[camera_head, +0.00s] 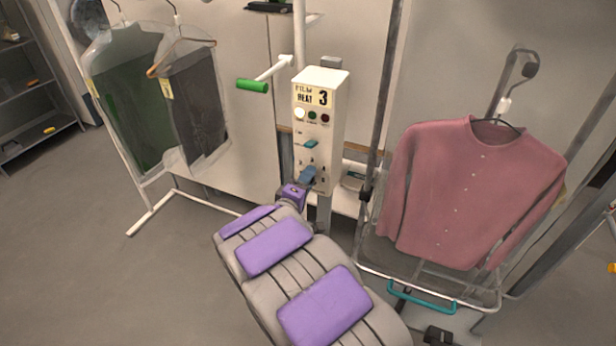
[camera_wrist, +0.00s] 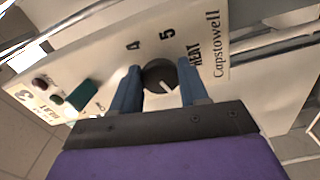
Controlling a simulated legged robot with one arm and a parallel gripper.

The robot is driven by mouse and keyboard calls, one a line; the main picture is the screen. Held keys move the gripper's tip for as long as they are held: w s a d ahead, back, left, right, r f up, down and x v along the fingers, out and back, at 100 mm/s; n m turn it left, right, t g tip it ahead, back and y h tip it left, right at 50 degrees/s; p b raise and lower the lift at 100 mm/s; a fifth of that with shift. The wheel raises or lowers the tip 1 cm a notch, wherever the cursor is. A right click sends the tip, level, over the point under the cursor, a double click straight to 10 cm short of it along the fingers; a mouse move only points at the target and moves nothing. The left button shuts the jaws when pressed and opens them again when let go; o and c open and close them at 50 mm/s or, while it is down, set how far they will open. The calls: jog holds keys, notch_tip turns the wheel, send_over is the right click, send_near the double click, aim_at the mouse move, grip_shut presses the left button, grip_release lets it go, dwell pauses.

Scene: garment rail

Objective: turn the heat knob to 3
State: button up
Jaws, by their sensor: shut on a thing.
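A white control box (camera_head: 321,120) stands on a post in the head view, and its top display (camera_head: 313,96) reads HEAT 3. In the wrist view the dark round heat knob (camera_wrist: 158,74) sits on the box face, with the numbers 4 and 5 and the word HEAT beside it. A short white pointer mark shows on the knob; I cannot tell which number it points at. My gripper (camera_wrist: 160,82) has its blue fingers on either side of the knob, shut on it. In the head view my gripper (camera_head: 307,176) is at the lower part of the box and hides the knob.
A teal switch (camera_wrist: 83,95) and round lamps are on the box. A green-ended handle (camera_head: 253,86) sticks out left of it. Bagged dark garments (camera_head: 190,100) hang at left. A pink cardigan (camera_head: 470,190) hangs at right above a teal handle (camera_head: 421,298). Floor at left is clear.

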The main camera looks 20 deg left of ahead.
jog(key=m, duration=0.7)
jog(key=m+b, duration=0.1)
jog(key=m, duration=1.3)
jog(key=shift+a+m+b, duration=0.3)
jog(key=shift+a+m, duration=0.05)
jog(key=shift+m, duration=0.05)
dwell(0.3)
jog(key=o, duration=0.8)
jog(key=shift+o, duration=1.2)
jog(key=shift+d, duration=0.1)
jog(key=s+a+p, duration=0.1)
jog(key=s+p, duration=0.1)
jog(key=s, duration=1.5)
jog(key=shift+s+a+f+p, duration=0.15)
jog(key=shift+a+p, duration=0.1)
jog(key=shift+p, duration=0.1)
